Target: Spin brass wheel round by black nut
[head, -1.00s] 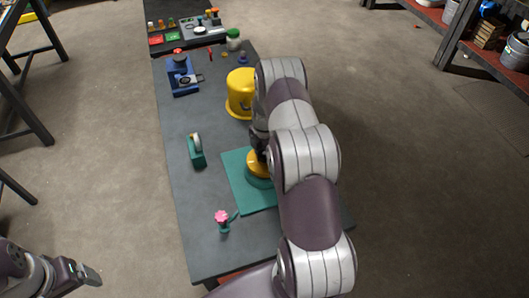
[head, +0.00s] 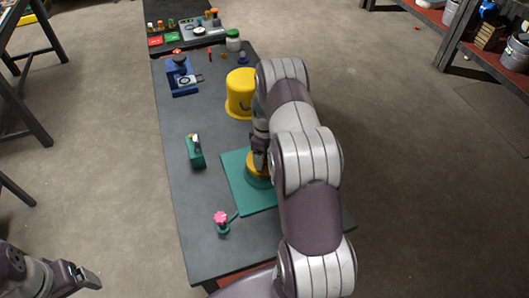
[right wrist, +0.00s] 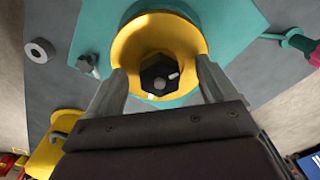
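The brass wheel (head: 255,168) sits on a teal base on the teal mat (head: 237,187), partly hidden behind my right arm in the head view. In the right wrist view the brass wheel (right wrist: 137,40) is a yellow ring, with the black nut (right wrist: 158,72) in its hollow middle. My right gripper (right wrist: 162,70) is open above the wheel, its two fingers on either side of the nut. I see gaps between fingers and nut; whether the fingers touch the rim I cannot tell. My left gripper (head: 88,278) is off the table at lower left, its opening unclear.
A yellow bucket-like thing (head: 238,95) stands behind the mat. A green stand (head: 196,155) is left of it, and a pink knob (head: 221,217) is near the front. A blue device (head: 182,78) stands at the back left. A grey ring (right wrist: 40,50) lies beside the mat.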

